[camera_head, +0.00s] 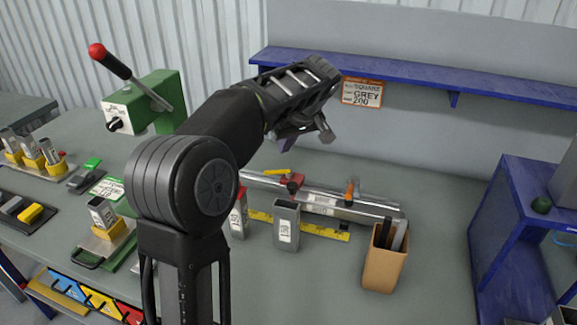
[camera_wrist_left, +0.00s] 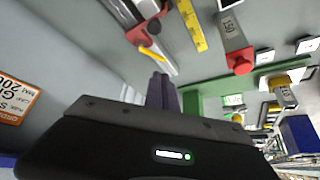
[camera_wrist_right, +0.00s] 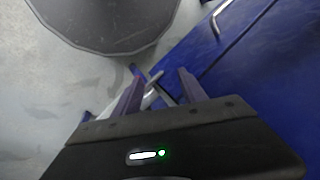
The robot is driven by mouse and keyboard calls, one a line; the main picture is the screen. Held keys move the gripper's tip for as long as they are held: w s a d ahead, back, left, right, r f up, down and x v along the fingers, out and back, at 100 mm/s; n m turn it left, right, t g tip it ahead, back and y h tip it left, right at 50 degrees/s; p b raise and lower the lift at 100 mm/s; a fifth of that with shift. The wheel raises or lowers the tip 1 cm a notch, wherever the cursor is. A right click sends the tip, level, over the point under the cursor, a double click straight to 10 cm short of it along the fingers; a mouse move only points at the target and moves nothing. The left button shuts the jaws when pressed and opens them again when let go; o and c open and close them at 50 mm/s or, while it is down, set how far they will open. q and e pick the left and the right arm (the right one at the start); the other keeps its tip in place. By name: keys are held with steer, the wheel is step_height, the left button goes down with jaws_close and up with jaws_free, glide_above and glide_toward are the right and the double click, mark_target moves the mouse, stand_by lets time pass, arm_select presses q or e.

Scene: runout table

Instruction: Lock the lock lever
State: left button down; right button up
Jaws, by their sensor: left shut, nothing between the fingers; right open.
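A steel runout rail (camera_head: 325,203) lies along the table. A red stop block (camera_head: 291,183) with a black knob sits on it, with a small yellow lever (camera_head: 277,171) beside the block. An orange lever (camera_head: 350,190) stands up farther right on the rail. I cannot tell by name which is the lock lever. The left wrist view shows the red block (camera_wrist_left: 140,34) and yellow lever (camera_wrist_left: 152,54). My left gripper (camera_head: 287,144) is shut and empty, raised above and behind the rail. My right gripper (camera_wrist_right: 160,88) is open and empty, outside the head view.
A green press (camera_head: 150,100) with a red-knobbed handle stands at left. A blue shelf (camera_head: 420,82) runs behind. Table right of the box is clear.

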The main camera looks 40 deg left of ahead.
arm_select(q)
steer(key=p, duration=0.4)
glide_toward(272, 171)
steer(key=x, duration=0.7)
steer(key=shift+s, duration=0.15)
stand_by(0.4)
